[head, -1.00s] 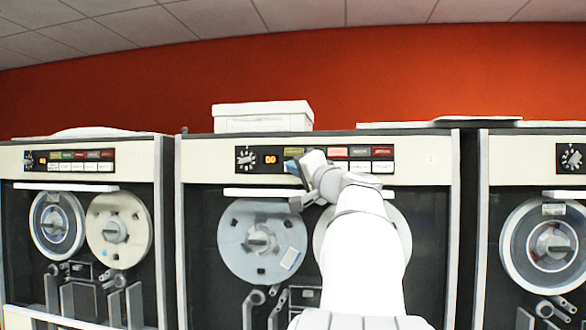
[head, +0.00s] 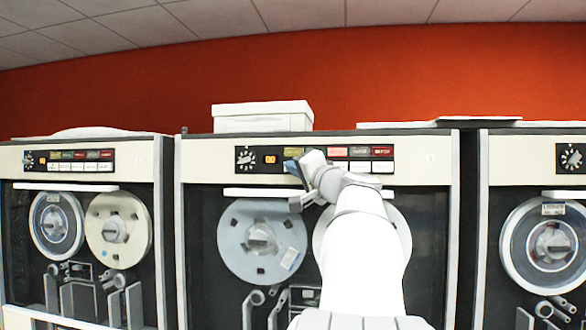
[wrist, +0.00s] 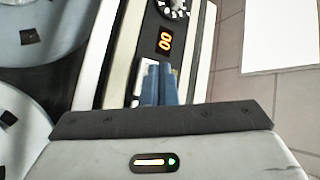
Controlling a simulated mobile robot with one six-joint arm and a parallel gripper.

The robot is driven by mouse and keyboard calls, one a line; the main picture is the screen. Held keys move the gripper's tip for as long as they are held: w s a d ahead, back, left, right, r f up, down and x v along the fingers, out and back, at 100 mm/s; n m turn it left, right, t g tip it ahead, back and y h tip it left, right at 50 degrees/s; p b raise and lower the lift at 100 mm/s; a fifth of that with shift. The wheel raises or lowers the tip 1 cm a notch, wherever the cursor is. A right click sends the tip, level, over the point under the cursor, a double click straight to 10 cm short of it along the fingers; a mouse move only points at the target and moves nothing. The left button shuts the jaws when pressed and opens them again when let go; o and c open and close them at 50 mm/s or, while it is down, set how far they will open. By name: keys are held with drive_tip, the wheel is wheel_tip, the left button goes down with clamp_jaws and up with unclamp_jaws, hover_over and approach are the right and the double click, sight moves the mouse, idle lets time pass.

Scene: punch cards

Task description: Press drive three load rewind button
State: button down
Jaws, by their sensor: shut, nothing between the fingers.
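The middle tape drive (head: 440,170) stands in front of me, with a black control panel along its top front. The panel has a round dial (head: 245,158), a small orange display (head: 270,159), and rows of colored and white buttons (head: 370,160). My gripper (head: 292,165) is shut and empty at the left part of the button rows. In the wrist view, its blue fingertips (wrist: 158,72) are at a white button (wrist: 148,70) just below the orange display (wrist: 165,40). Whether they touch or press it I cannot tell. My gripper and arm hide some neighboring buttons.
Similar tape drives stand at the left (head: 140,155) and right (head: 500,170). A white ledge (head: 250,192) juts out below the panel. Tape reels (head: 262,240) sit beneath it. A white box (head: 262,115) rests on top of the middle drive.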

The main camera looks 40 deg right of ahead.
drive_tip(key=shift+w+d, duration=0.3)
drive_tip(key=shift+d, duration=0.1)
